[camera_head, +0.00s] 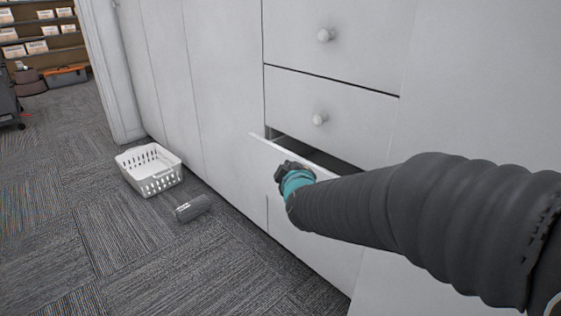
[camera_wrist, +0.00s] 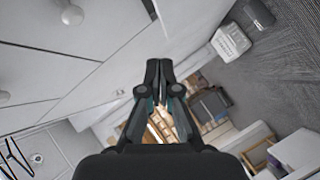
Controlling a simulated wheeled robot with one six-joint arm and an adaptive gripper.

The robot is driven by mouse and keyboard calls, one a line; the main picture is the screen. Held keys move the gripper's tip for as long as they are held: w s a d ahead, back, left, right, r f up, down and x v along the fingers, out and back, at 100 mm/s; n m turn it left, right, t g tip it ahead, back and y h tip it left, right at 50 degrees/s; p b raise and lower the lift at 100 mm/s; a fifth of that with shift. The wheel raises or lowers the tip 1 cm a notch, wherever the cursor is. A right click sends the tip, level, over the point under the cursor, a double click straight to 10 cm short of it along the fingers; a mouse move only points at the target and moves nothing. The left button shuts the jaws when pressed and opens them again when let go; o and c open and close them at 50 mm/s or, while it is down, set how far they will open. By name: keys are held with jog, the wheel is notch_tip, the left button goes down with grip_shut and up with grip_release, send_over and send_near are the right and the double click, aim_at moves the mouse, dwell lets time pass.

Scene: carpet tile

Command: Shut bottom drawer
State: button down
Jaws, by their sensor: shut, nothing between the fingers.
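The bottom drawer (camera_head: 258,150) is part of a white cabinet and stands partly open, with a dark gap showing above its front. My gripper (camera_head: 282,172) is shut and empty, at the drawer's front near its top edge. My arm hides the right part of the drawer front and any knob on it. I cannot tell whether the gripper touches the drawer. In the wrist view my gripper (camera_wrist: 159,66) has its fingertips together, with the white cabinet fronts behind and to the left.
Two closed drawers with round knobs (camera_head: 320,119) are above. A white basket (camera_head: 150,170) and a dark cylinder (camera_head: 194,208) lie on the carpet left of the drawer. Shelves with boxes (camera_head: 38,46) stand far back left. The carpet in the left foreground is clear.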

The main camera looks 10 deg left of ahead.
jog(key=w+a+f+n+t+h+b, duration=0.1)
jog(key=w+a+f+n+t+b, duration=0.2)
jog(key=a+f, duration=0.35)
jog(key=n+h, duration=0.1)
jog(key=n, duration=0.1)
send_near(275, 149)
jog(key=w+a, duration=0.2)
jog(key=a, duration=0.1)
jog(key=w, duration=0.1)
jog(key=w+d, duration=0.1)
jog(key=w, duration=0.1)
jog(key=shift+d+f+b, duration=0.3)
jog(key=shift+d, duration=0.05)
jog(key=shift+w+d, duration=0.35)
jog(key=shift+w, duration=0.05)
jog(key=shift+r, duration=0.1)
